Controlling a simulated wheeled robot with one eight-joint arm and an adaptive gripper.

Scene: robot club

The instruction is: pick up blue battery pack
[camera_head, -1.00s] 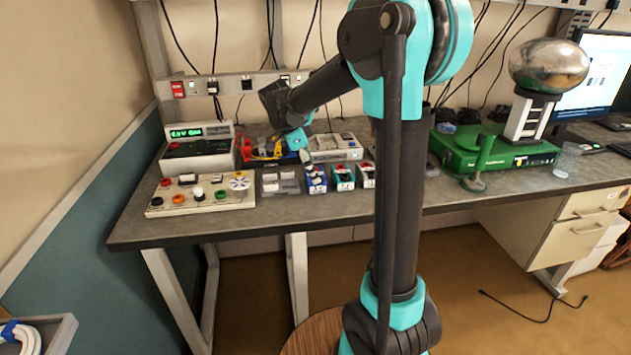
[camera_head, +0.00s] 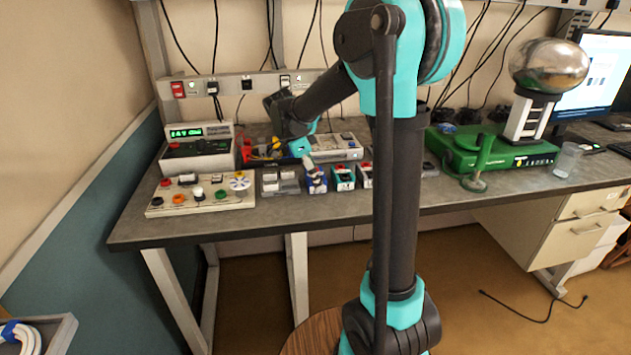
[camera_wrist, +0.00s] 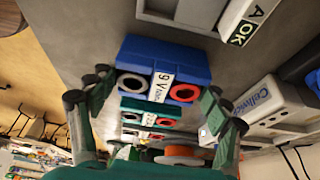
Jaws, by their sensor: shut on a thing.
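The blue battery pack (camera_head: 317,184) stands at the front of the bench, in a row of small boxes. In the wrist view the blue pack (camera_wrist: 190,62) shows a white "9 V" label between a black and a red terminal. My gripper (camera_wrist: 158,86) has one finger at each side of the pack and is shut on it. In the head view my gripper (camera_head: 307,160) reaches the pack from above and behind. The pack looks to be at bench level; I cannot tell whether it touches the bench.
A control panel with knobs (camera_head: 202,194) lies further left. A white instrument (camera_head: 338,147) is behind. A green machine (camera_head: 490,150) stands at the right.

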